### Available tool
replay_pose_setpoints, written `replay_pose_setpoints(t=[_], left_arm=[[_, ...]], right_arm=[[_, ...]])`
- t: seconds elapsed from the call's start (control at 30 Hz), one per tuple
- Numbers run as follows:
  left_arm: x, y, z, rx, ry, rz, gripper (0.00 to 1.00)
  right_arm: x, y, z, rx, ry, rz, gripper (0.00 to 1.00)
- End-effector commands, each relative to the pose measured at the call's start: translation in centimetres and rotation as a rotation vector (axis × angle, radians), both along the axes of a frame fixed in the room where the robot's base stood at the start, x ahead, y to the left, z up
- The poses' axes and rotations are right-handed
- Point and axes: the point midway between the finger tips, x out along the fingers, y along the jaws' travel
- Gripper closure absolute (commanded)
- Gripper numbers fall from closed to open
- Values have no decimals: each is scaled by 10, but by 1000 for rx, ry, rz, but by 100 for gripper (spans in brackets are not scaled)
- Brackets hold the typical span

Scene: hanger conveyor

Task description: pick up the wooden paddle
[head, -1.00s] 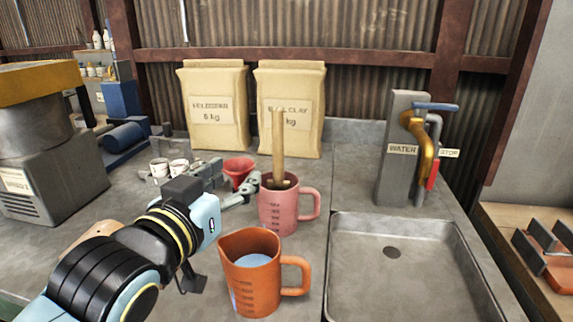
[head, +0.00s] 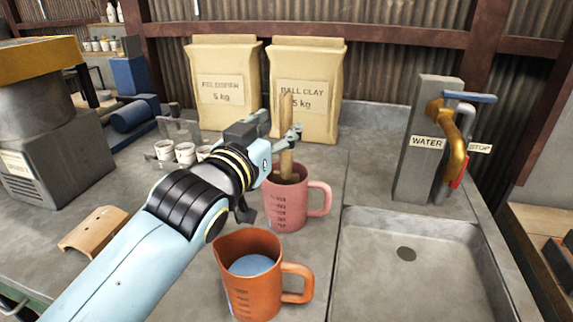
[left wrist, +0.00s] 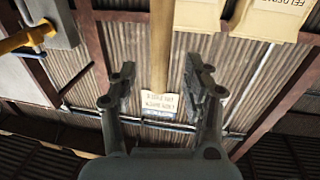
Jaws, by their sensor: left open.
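The wooden paddle (head: 287,108) stands upright, slightly tilted, in the pink measuring jug (head: 285,211), with its handle sticking up above the rim. My left gripper (head: 283,130) is open at the handle, above the jug. In the left wrist view, the paddle (left wrist: 160,45) runs down between the two spread fingers of the left gripper (left wrist: 160,85), with gaps on both sides. My right gripper is not in view.
A sink (head: 400,290) and a water tap (head: 452,135) are at right. Small white cups (head: 185,151) and a curved wooden piece (head: 95,231) are at left.

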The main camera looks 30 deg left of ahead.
Motion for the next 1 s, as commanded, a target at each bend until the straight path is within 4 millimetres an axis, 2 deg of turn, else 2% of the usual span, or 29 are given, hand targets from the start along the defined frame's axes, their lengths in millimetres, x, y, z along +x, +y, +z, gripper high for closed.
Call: replay_pose_setpoints(t=[0.1,0.23,0.53,0.9,1.0], left_arm=[[21,2,2,1,-2,0,50],[38,4,1,1,-1,0,50],[44,4,0,1,0,0,50],[44,4,0,1,0,0,97],[44,4,0,1,0,0,100]], right_arm=[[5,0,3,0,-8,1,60],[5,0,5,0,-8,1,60],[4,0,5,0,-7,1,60],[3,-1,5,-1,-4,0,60],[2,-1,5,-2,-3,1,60]])
